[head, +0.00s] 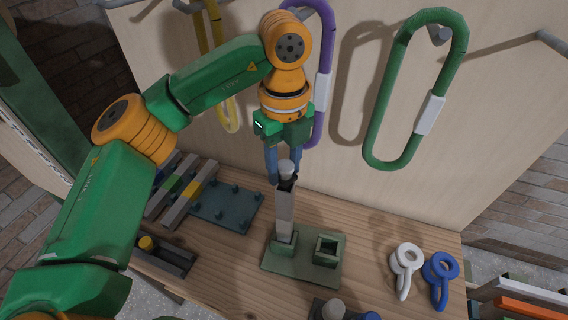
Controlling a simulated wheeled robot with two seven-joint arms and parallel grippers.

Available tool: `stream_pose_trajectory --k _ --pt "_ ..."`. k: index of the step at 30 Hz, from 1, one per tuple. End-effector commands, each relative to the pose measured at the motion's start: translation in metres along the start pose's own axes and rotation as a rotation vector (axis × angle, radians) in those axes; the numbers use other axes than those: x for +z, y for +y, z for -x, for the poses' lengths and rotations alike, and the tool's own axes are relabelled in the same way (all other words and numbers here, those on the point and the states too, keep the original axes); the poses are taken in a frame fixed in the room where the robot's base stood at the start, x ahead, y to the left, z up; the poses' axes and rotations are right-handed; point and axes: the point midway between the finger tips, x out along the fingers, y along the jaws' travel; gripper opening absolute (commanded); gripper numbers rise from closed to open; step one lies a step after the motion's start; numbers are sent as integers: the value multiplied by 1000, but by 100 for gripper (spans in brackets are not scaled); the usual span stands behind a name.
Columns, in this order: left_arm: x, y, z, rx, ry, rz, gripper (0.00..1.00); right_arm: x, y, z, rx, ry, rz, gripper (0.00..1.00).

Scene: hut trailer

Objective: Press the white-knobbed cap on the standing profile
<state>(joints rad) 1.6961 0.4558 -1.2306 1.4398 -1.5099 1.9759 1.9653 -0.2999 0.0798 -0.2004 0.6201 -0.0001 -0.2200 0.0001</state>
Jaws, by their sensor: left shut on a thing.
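The standing profile (285,212) is a grey square post, upright in a socket of a dark green base plate (300,270) on the wooden bench. The white-knobbed cap (286,168) is at the top of the profile, its pale knob between my left fingertips. My left gripper (284,177) points down from above and is shut on the cap. The fingers partly hide the cap, so I cannot tell how far it sits in the profile. My right gripper is not in view.
An empty square socket (327,250) stands beside the profile on the same plate. A pegged plate (225,204) and grey bars lie to the left. White (405,265) and blue (440,275) ringed parts lie right. A green carabiner (416,90) hangs on the back board.

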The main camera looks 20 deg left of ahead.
Motion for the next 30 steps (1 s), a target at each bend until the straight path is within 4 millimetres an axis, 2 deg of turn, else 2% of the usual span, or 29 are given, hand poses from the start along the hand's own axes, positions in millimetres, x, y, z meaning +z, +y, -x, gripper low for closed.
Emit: stream_pose_trajectory --k 5,6,9,10,16,17,18,19,26,30 --pt "0 0 0 0 0 0 0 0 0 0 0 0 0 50" --pt "0 0 0 0 0 0 48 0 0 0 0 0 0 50" --pt "0 0 0 0 0 0 75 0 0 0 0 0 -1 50" --pt "0 0 0 0 0 0 77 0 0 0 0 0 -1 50" --pt "0 0 0 0 0 0 77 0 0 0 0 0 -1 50" --pt "0 0 0 0 0 0 83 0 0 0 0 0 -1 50" --pt "0 0 0 0 0 0 94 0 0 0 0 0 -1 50" --pt "0 0 0 0 0 0 100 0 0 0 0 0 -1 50" --pt "0 0 1 0 0 0 100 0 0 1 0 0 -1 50" --pt "0 0 9 0 0 0 100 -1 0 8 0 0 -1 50"
